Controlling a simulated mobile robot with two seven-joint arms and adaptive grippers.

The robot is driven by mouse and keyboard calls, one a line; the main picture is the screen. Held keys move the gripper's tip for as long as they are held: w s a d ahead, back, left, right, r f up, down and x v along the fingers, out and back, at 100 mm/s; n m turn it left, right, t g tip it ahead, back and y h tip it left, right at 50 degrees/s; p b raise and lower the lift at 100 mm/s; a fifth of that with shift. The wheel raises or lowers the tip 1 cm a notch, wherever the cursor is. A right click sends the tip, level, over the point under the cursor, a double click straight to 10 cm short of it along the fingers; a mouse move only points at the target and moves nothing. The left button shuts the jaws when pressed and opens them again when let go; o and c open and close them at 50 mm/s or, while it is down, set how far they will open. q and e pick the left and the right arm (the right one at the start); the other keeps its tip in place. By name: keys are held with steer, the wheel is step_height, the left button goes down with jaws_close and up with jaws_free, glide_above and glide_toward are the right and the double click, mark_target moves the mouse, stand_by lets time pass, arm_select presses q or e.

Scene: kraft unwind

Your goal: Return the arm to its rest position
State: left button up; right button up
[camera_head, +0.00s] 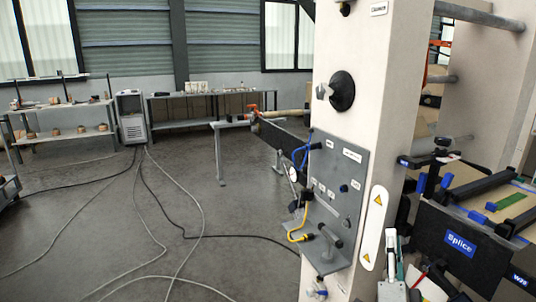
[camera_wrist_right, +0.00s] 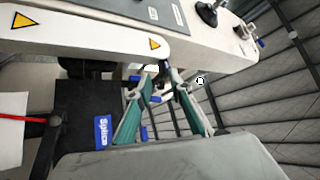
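My right gripper (camera_head: 408,262) shows at the bottom of the head view, in front of the machine's pale column (camera_head: 375,80) and left of the black Splice unit (camera_head: 460,245). In the right wrist view, the two fingers of my right gripper (camera_wrist_right: 164,78) have teal inner pads and stand apart, with nothing held between them. The column's edge with its yellow warning triangles lies just beyond the fingertips there. Whether the fingers touch anything cannot be told. My left gripper is in neither view.
A grey panel (camera_head: 335,190) with hoses, a gauge and knobs juts from the column. A black knob (camera_head: 341,91) sits above it. The Splice label (camera_wrist_right: 103,132) is close left of the fingers. Cables (camera_head: 165,220) cross the open floor at left; benches stand behind.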

steer(key=s+a+f+n+g+y, duration=0.2)
steer(key=s+a+f+n+y, duration=0.15)
steer(key=f, duration=0.35)
steer(key=s+a+f+n+g+y, duration=0.2)
steer(key=s+a+f+n, duration=0.1)
steer(key=f+n, duration=0.25)
steer(key=s+a+f+n+g+y, duration=0.2)
steer(key=s+a+f+n+y, duration=0.15)
steer(key=f, duration=0.35)
steer(key=s+a+f+n+g, duration=0.2)
steer(key=s+f+n+g, duration=0.4)
steer(key=s+f, duration=0.9)
steer(key=shift+s+n, duration=0.55)
steer(key=shift+s, duration=0.4)
